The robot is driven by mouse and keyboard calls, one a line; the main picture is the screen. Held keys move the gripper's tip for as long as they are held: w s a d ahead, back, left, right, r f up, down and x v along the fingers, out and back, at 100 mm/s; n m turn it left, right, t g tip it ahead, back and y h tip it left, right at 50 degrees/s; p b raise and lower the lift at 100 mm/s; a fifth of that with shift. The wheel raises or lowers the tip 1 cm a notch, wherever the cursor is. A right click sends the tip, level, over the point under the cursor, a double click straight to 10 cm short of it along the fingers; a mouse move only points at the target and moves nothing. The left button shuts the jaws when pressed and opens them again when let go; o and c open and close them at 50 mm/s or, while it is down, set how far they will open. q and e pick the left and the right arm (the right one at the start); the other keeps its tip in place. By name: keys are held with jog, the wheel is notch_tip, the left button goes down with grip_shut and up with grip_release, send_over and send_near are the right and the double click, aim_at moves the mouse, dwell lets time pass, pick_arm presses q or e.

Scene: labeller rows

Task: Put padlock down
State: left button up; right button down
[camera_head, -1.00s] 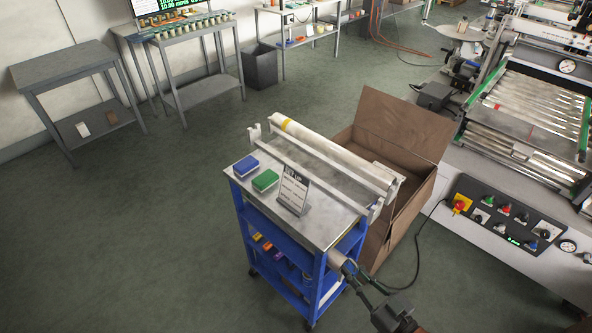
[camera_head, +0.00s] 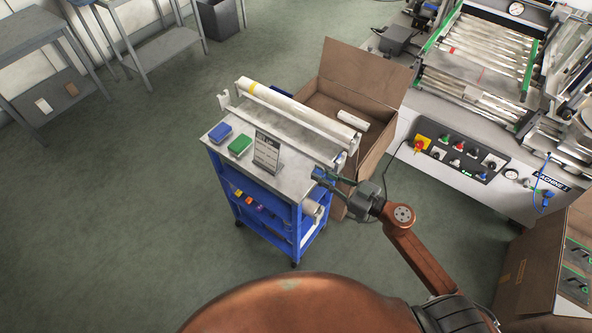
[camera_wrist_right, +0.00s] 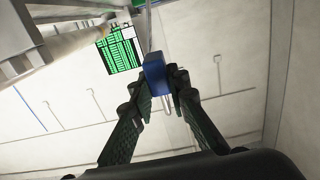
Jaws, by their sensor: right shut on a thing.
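My right gripper (camera_head: 330,181) is at the right front edge of the blue cart's (camera_head: 290,209) metal top. In the right wrist view, its two dark fingers (camera_wrist_right: 163,88) are shut on a blue padlock (camera_wrist_right: 155,72). A thin metal shackle appears to hang below the blue body, between the fingers. In the head view the padlock is too small and too covered by the gripper to make out clearly. I cannot tell whether it touches the cart. My left gripper is not in view.
The cart top holds a blue box (camera_head: 220,132), a green box (camera_head: 241,145), an upright sign (camera_head: 267,152) and a long roll (camera_head: 290,107) on a rack. Small coloured items lie on its lower shelf. An open cardboard box (camera_head: 382,135) stands behind, beside the machine (camera_head: 455,157).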

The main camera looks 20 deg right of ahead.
jog(key=w+a+f, duration=0.2)
jog(key=w, duration=0.2)
jog(key=b, duration=0.3)
send_over(300, 184)
jog(key=f, duration=0.4)
jog(key=shift+s+d+f, duration=0.25)
jog(key=shift+f, duration=0.15)
jog(key=shift+w+a+f, duration=0.1)
jog(key=shift+w+f, duration=0.05)
jog(key=shift+f, duration=0.05)
notch_tip(300, 184, down, 4)
jog(key=shift+w+a+r+b, duration=0.1)
jog(key=shift+w+r+b, duration=0.1)
jog(key=shift+b, duration=0.8)
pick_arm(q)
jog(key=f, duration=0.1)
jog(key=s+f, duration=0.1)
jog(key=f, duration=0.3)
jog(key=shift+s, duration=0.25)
pick_arm(e)
jog(key=shift+s+r, duration=0.1)
jog(key=shift+r, duration=0.05)
jog(key=c, duration=2.2)
grip_release()
jog(key=shift+c, duration=0.2)
jog(key=o, duration=0.4)
